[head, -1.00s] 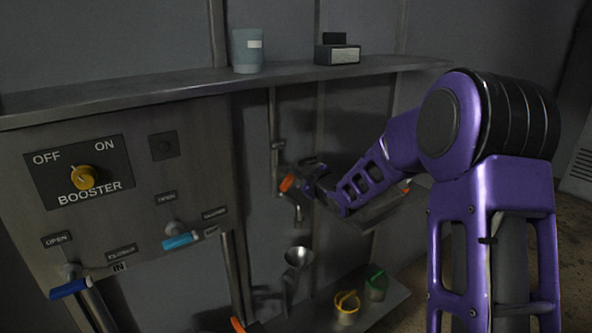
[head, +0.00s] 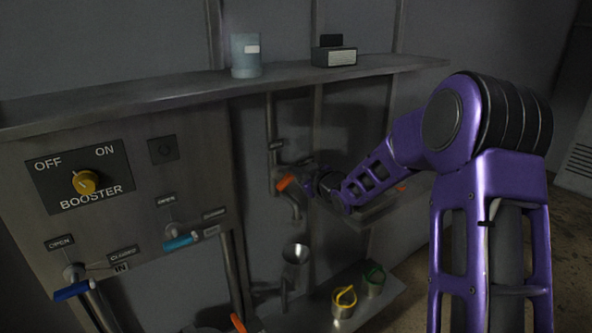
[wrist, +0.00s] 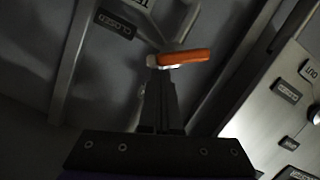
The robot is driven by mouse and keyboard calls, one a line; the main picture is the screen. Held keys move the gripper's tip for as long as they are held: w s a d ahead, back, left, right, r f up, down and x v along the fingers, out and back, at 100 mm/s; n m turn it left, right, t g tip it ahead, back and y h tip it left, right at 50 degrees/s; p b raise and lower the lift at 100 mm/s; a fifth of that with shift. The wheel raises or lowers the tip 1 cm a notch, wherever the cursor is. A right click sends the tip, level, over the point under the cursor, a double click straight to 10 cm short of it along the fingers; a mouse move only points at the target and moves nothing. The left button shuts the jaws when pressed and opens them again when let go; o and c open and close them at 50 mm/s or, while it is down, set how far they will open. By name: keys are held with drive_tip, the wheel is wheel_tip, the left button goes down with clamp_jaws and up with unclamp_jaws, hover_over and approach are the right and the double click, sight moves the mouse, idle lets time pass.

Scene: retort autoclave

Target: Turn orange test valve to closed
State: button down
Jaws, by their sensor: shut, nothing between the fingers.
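The orange test valve handle (head: 285,183) sits on a small tap on a thin pipe under the shelf. In the wrist view the orange handle (wrist: 186,57) extends to the right from its pale pivot, and a "CLOSED" label (wrist: 116,25) is at the upper left. My gripper (head: 310,188) is just right of the handle in the head view. In the wrist view my gripper (wrist: 163,78) has its fingers together, with the tips at the pivot end of the handle. Nothing shows between them. I cannot tell whether the tips touch the handle.
A control panel with a yellow BOOSTER knob (head: 86,182) and two blue valve handles (head: 182,242) (head: 73,290) is at left. A funnel (head: 295,254) is below the tap. Yellow (head: 345,298) and green (head: 374,280) tagged cups stand lower right. The shelf (head: 170,92) runs above.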

drive_tip(key=shift+w+d+f+m+p, duration=0.15)
drive_tip(key=shift+d+m+p, duration=0.15)
drive_tip(key=shift+m+p, duration=0.4)
drive_tip(key=shift+w+d+f+g+y, duration=0.1)
drive_tip(key=shift+w+d+g+y, duration=0.1)
drive_tip(key=shift+g+y, duration=0.1)
idle(2.7)
